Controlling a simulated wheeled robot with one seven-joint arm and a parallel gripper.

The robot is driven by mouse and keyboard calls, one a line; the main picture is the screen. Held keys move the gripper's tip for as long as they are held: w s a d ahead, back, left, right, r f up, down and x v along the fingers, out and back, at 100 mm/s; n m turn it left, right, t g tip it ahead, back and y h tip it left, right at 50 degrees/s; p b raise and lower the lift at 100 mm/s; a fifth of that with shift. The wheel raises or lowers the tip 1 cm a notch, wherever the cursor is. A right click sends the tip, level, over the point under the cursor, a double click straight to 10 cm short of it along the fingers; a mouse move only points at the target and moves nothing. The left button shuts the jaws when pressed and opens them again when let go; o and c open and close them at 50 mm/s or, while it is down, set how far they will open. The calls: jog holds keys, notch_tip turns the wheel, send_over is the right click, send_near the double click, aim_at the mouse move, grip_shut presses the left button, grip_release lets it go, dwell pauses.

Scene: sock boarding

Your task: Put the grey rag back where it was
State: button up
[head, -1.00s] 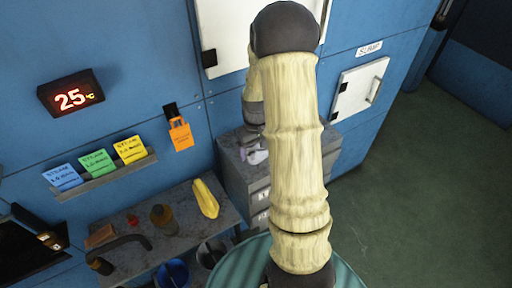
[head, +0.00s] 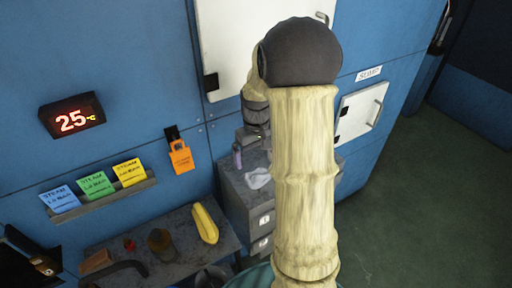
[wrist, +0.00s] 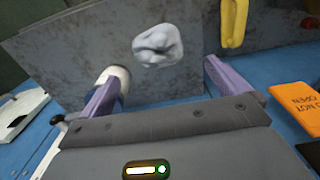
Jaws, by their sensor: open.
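The grey rag (head: 258,178) is a small, crumpled, pale grey cloth. It lies on the top of the grey drawer cabinet (head: 235,190) against the blue wall. In the wrist view the rag (wrist: 158,46) lies on the grey surface, beyond my fingertips and between their lines. My gripper (wrist: 164,70) is open, with its two purple fingers wide apart and nothing between them. In the head view one purple finger (head: 237,155) shows just behind and above the rag, apart from it. My arm hides the right part of the cabinet top.
A low table (head: 180,262) left of the cabinet holds a yellow cloth-like thing (head: 205,222), a brown jar (head: 161,243) and small items. In the wrist view a white cylinder (wrist: 118,75) stands near the left finger. An orange tag (head: 181,157) hangs on the wall.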

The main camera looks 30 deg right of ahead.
jog(key=shift+r, duration=1.8)
jog(key=s+a+f+t, duration=0.2)
jog(key=s+a, duration=1)
jog(key=a, duration=0.1)
jog(key=shift+s+a+f+t, duration=0.15)
jog(key=shift+a+f+t, duration=0.1)
jog(key=shift+a+t, duration=0.05)
